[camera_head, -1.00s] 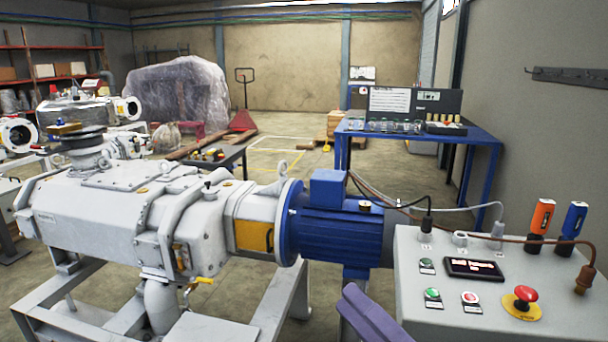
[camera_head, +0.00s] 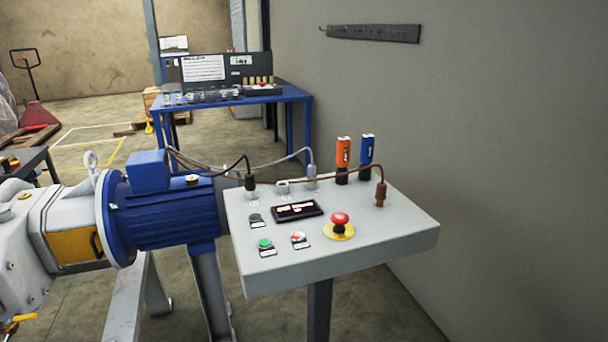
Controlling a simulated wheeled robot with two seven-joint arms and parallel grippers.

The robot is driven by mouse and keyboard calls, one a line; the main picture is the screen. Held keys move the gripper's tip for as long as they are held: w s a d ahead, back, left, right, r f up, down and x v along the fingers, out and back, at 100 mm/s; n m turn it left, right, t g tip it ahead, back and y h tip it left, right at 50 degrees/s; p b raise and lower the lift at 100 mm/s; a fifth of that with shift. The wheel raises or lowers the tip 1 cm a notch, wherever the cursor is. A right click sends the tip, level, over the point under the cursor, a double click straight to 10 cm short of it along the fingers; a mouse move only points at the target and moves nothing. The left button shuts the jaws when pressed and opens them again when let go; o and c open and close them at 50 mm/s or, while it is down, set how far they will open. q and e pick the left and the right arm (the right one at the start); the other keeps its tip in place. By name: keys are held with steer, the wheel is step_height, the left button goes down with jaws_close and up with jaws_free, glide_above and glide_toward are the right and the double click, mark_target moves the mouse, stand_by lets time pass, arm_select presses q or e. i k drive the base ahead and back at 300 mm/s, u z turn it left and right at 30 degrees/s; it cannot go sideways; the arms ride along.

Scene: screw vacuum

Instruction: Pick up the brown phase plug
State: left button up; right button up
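The brown phase plug (camera_head: 380,195) is upright at the right part of the grey control panel's top (camera_head: 390,225), on the end of a brown cable (camera_head: 345,168). I cannot tell whether it rests on the panel or sits in something. A black plug (camera_head: 250,181) stands at a socket at the panel's back left. A grey plug (camera_head: 312,172) stands at the back, farther right. A socket (camera_head: 282,187) with no plug shows between them. Neither of my grippers is in view.
A red emergency button (camera_head: 340,219) sits in front of the brown plug. The blue motor (camera_head: 165,212) is left of the panel, and a grey wall (camera_head: 500,150) is at right.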

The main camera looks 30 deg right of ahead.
mark_target(380, 195)
steer(key=z, duration=1.45)
